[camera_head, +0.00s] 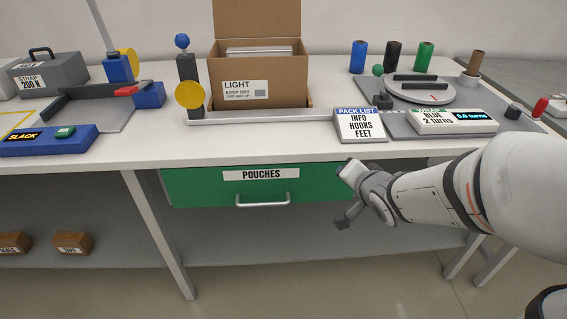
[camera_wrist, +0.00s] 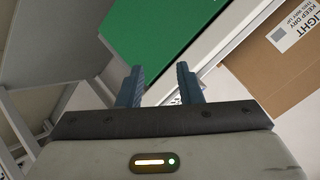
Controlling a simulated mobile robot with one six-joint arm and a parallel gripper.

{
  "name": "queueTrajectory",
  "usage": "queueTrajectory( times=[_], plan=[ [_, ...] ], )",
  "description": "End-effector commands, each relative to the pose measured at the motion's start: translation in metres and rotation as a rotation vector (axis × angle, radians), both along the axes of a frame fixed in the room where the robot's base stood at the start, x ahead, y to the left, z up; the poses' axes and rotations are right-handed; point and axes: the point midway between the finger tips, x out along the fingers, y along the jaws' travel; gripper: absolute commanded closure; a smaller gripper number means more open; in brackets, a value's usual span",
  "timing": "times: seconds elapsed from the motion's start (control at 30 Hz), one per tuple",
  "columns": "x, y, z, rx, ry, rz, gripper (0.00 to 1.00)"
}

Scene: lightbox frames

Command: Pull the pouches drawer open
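The pouches drawer is a green front (camera_head: 225,190) under the table top, with a white label reading POUCHES (camera_head: 261,174). It looks closed. A silver bar handle (camera_head: 264,203) sits low at its middle. My gripper (camera_head: 346,192) is in front of the drawer's right end, to the right of the handle and apart from it. In the wrist view, the fingers (camera_wrist: 160,85) are spread with nothing between them. The green drawer front (camera_wrist: 160,35) lies beyond the fingertips there, and the handle is not visible in that view.
The white table top (camera_head: 290,155) carries an open cardboard box (camera_head: 285,90), a pack list sign (camera_head: 360,126) and a round turntable (camera_head: 420,92) with coloured spools behind. A table leg (camera_head: 165,235) stands left of the drawer. A grey lower shelf (camera_head: 300,245) lies below, with clear space in front of the handle.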

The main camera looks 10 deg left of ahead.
Motion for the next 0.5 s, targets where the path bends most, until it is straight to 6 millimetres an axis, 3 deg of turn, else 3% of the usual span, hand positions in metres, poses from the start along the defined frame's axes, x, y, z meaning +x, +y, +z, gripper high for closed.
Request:
queueTrajectory(
  times=[0.03,0.2,0.33,0.5],
  plan=[
    [0.004,0.021,-0.04,0.098,-0.01,0.033,0.68],
    [-0.001,0.089,-0.092,0.485,0.024,0.166,0.68],
    [-0.017,0.124,-0.114,0.711,0.111,0.256,0.68],
    [-0.032,0.146,-0.124,0.869,0.199,0.321,0.68]
  ],
)
